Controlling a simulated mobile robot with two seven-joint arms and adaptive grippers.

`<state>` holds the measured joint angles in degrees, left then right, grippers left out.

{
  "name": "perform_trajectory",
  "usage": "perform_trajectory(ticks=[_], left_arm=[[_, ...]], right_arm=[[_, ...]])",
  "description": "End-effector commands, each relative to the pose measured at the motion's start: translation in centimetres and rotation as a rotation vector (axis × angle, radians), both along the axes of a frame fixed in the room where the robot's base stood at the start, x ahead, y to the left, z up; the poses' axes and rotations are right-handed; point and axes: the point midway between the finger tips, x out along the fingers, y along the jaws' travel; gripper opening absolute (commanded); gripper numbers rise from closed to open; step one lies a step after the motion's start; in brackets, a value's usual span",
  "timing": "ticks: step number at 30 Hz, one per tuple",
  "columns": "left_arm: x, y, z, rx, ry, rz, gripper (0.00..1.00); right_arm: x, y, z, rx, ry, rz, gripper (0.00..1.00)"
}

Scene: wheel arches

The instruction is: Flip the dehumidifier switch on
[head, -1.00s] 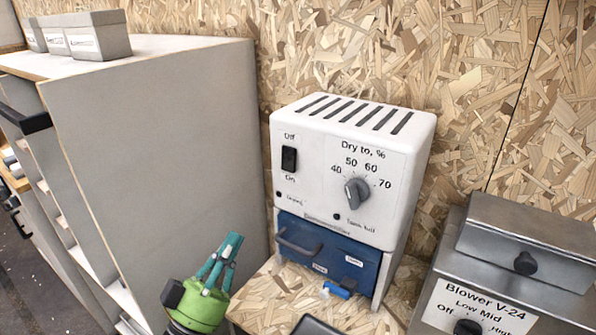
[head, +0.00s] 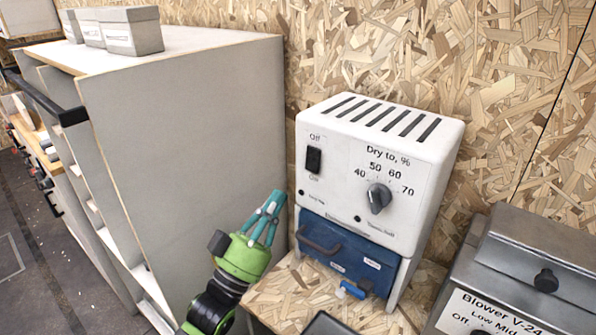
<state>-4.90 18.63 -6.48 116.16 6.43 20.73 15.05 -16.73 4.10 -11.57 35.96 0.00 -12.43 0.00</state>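The white dehumidifier (head: 340,205) stands on a chipboard shelf against the wall. Its black rocker switch (head: 314,159) is at the upper left of the front face, between the labels Off above and On below. Which side of the rocker is pressed is too small to tell. A grey dial (head: 378,198) marked 40 to 70 sits to its right. My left gripper (head: 277,196), green with teal fingers, points up just left of the dehumidifier's lower front and below the switch. Its fingers look close together, with nothing visible between them. My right gripper is out of view.
A blue drawer (head: 345,250) with a handle is under the dehumidifier's panel, with a small blue valve (head: 352,289) below it. A tall grey cabinet (head: 195,150) stands close on the left. The metal Blower V-24 box (head: 535,262) is at the right.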

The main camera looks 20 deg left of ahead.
Motion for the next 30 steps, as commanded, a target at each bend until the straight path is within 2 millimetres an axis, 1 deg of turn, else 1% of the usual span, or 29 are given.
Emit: perform_trajectory(ticks=[1,5,6,9,12,17,26,28,30], left_arm=[[0.9,-0.3,1.3,0.0,-0.003,0.0,0.0],[2.9,-1.1,2.9,0.0,-0.003,0.0,0.0],[3.6,-1.3,2.3,0.0,0.001,0.001,0.0],[4.8,-1.8,2.0,0.0,0.001,0.0,0.0],[5.7,-2.0,1.8,0.0,0.001,0.001,0.0],[6.2,-2.3,1.6,0.001,0.001,0.001,0.0],[6.3,-2.3,1.6,0.002,0.0,0.0,0.0],[6.3,-2.3,1.4,-0.001,-0.005,0.001,0.0],[6.5,-2.4,1.0,-0.007,-0.019,0.0,0.0]], right_arm=[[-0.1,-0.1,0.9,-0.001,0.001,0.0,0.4],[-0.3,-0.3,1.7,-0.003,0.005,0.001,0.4],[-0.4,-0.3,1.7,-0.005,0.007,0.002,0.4],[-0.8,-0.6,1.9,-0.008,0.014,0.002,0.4],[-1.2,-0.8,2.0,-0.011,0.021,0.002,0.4],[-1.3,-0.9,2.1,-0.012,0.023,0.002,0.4],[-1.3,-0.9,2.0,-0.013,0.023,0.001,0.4],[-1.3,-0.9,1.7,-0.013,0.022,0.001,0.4],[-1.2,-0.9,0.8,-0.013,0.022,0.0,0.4]])
